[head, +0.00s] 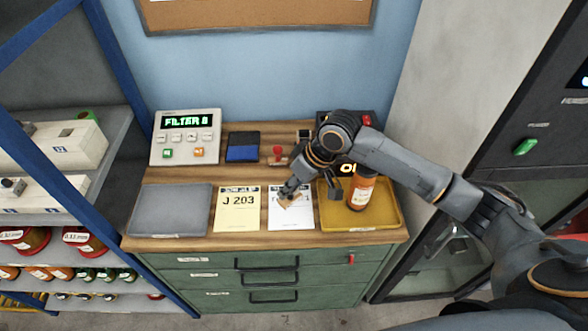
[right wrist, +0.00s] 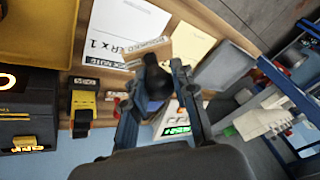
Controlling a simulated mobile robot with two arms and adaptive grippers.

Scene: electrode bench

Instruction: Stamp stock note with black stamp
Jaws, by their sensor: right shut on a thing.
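The white stock note (head: 291,221) lies on the wooden bench between a yellow card and a yellow tray; it also shows in the right wrist view (right wrist: 128,30). My right gripper (head: 287,191) is over the note, shut on the black stamp. The stamp's round black handle (right wrist: 154,77) shows between the fingers in the right wrist view. A tan part shows under the fingers in the head view; I cannot tell whether it touches the paper. Part of the note's print is hidden by the gripper. A blue and black ink pad (head: 242,147) lies behind. My left gripper is not in view.
A red stamp (head: 277,154) stands behind the note. The yellow card (head: 237,212) and a grey mat (head: 170,211) lie to the left. The yellow tray (head: 385,215) holds an orange bottle (head: 361,190), close to my arm. A display panel (head: 186,138) stands back left.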

